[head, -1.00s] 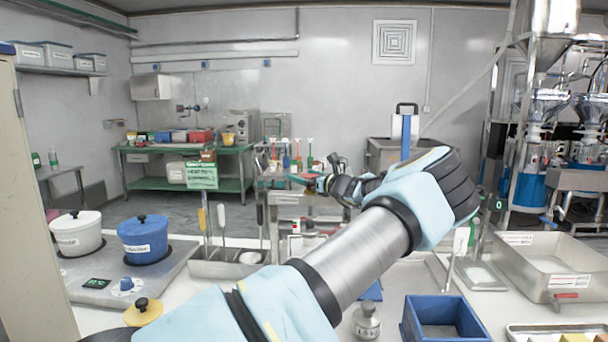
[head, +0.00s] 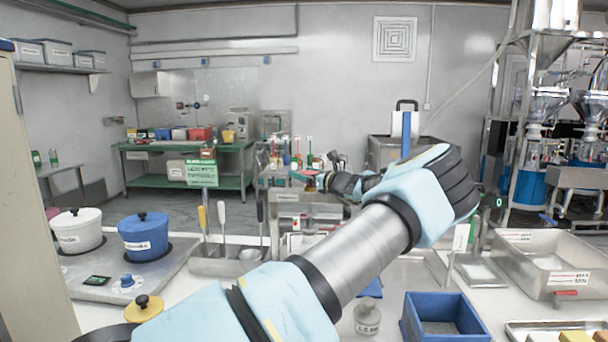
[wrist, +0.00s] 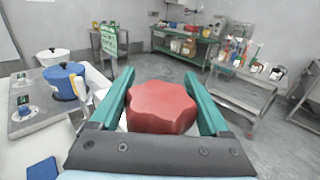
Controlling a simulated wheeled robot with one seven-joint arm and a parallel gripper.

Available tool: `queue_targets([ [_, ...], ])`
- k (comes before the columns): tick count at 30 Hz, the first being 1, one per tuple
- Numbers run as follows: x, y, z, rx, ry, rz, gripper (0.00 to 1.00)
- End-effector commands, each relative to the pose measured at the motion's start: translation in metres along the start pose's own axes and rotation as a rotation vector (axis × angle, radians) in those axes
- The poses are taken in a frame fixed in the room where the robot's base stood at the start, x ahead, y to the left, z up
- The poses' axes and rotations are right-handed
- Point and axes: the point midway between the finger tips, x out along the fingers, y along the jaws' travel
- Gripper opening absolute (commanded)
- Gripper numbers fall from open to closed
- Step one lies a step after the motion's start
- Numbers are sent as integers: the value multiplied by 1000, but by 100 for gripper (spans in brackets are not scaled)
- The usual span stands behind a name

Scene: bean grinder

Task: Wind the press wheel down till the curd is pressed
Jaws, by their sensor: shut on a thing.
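The press wheel (wrist: 162,106) is a red, lobed knob in the middle of the wrist view. The teal fingers of my gripper (wrist: 159,82) lie on either side of it and are shut on it. In the head view my gripper (head: 318,181) is small and partly hidden behind my own arm, in front of the back work table. The press body below the wheel and the curd cannot be made out in either view.
A blue pot (head: 143,238) and a white pot (head: 76,231) stand on a hotplate at left. A blue open bin (head: 443,322) and a steel tray (head: 545,262) are at right. A rack of utensils (head: 225,262) stands left of my arm.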

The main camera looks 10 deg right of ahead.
Motion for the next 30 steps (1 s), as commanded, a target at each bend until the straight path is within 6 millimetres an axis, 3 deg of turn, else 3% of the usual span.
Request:
queue_targets([
  [30, -1, -12, -4, -7, -10, -239, 24],
])
